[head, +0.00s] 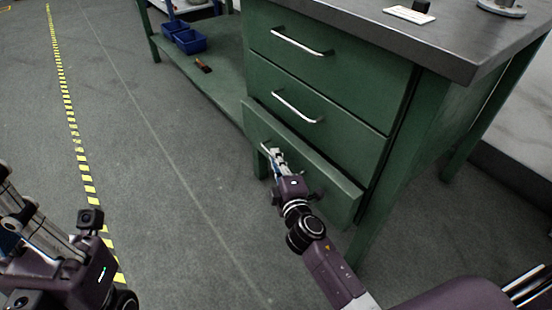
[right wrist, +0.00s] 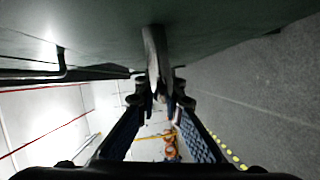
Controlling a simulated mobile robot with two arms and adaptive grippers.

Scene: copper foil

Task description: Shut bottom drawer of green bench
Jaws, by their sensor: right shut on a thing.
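The green bench (head: 330,70) has a stack of three drawers, each with a silver bar handle. The bottom drawer (head: 325,180) stands out a little from the bench front, and its top edge shows. My right gripper (head: 273,158) is at the left part of the bottom drawer's front, shut on its handle. In the right wrist view the silver handle (right wrist: 154,50) runs between the two fingertips (right wrist: 160,97). The gripper hides most of the handle in the head view. My left gripper (head: 35,235) is at the lower left, away from the bench, and its finger opening is unclear.
The upper drawer (head: 345,55) and middle drawer (head: 335,115) look flush. Blue bins (head: 185,38) and a small dark red item (head: 203,66) are on the lower shelf. Grey floor (head: 170,190) left of the drawers is clear, with a yellow-black stripe (head: 72,120) beyond.

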